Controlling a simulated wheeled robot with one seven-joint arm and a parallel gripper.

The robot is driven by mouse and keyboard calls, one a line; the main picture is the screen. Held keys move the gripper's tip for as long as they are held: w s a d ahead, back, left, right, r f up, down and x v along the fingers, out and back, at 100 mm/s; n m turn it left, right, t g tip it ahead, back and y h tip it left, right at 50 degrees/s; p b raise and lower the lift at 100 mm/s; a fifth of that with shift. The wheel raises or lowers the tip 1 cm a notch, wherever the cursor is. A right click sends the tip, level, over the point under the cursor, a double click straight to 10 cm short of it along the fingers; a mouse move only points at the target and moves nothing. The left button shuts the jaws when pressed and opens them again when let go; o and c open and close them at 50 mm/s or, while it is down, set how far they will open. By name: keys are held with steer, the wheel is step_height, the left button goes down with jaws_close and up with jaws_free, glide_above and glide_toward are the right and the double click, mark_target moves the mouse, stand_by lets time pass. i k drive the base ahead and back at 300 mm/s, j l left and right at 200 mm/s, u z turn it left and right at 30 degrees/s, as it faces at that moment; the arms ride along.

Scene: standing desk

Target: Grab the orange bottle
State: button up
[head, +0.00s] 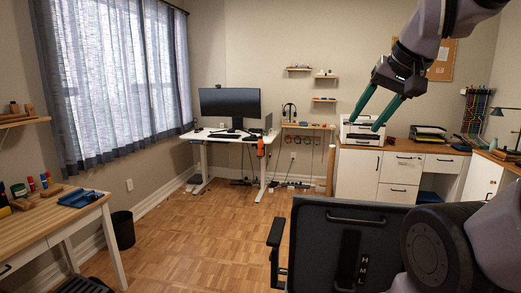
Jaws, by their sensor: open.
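A small upright orange object (261,147) shows at the front right corner of the white standing desk (225,136), across the room. It is too small to tell for sure that it is the orange bottle, or whether it stands on the desk or hangs at its edge. My gripper (364,125) is at the upper right, with two long teal fingers spread apart and pointing down to the left. It is open and empty, and well apart from the orange object.
White cabinets (388,175) line the right back. The parquet floor (200,235) in the middle is clear.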

mark_target(259, 142)
steer(key=i+j+u, duration=0.7)
steer(key=i+j, duration=0.15)
steer(key=i+j+u, duration=0.35)
steer(key=i, duration=0.2)
steer(key=i+z, duration=0.25)
steer(key=i, duration=0.35)
steer(key=i+j+z, duration=0.1)
steer(key=i+z, duration=0.15)
steer(key=i, duration=0.3)
steer(key=i+l+z, duration=0.25)
steer(key=i+z, duration=0.15)
steer(key=i, duration=0.5)
steer(key=i+z, duration=0.45)
steer(key=i, duration=0.4)
steer(key=i+l+u, duration=0.1)
steer(key=i, duration=0.35)
steer(key=i+l+u, duration=0.1)
steer(key=i+l, duration=0.15)
steer(key=i, duration=0.2)
steer(key=i+l+u, duration=0.1)
steer(key=i+l, duration=0.15)
steer(key=i, duration=0.2)
